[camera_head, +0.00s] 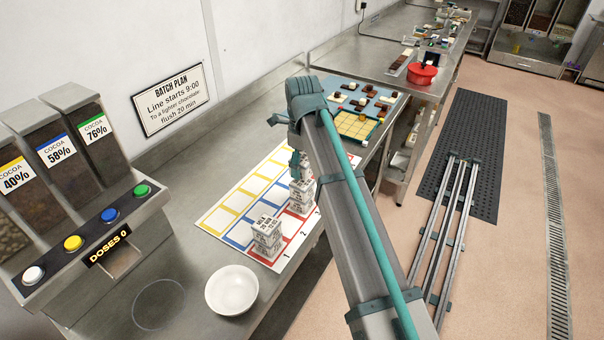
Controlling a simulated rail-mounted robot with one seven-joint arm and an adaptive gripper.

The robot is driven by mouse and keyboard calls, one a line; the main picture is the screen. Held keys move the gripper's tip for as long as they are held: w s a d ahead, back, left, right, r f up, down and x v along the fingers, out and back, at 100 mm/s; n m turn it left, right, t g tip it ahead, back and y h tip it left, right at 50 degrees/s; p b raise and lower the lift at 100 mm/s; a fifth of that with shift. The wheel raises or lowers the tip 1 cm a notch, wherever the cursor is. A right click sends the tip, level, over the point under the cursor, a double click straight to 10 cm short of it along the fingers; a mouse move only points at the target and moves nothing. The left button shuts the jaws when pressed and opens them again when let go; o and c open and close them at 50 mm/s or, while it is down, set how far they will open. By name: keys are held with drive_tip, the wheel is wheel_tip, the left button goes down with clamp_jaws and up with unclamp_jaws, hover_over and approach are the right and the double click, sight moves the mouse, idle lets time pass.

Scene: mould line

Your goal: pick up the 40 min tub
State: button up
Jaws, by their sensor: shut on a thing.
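Two white tubs with dark printing stand out on the bench. The front tub (267,236) is upright on the grid mat (213,219), near its front right corner. The farther tub (301,196) is upright at the mat's right side, just below my gripper (299,172). My gripper points down and is shut on this farther tub. My arm hides part of the fingers and the mat's right edge. The print is too small to tell which tub reads 40 min. I cannot tell whether the held tub touches the mat.
A white bowl (232,290) stands at the front of the steel bench. A cocoa dispenser (90,215) with coloured buttons is at the left. A blue board (338,91) with chocolate pieces and a red pot (422,75) lie farther back. Bare bench lies left of the mat.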

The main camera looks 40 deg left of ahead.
drive_tip(key=s+d+r, duration=0.9)
drive_tip(key=d, duration=0.1)
wheel_tip(320, 180, up, 7)
drive_tip(key=p, duration=0.7)
drive_tip(key=shift+p, duration=0.3)
drive_tip(key=shift+w+d, duration=0.1)
drive_tip(key=shift+d, duration=0.05)
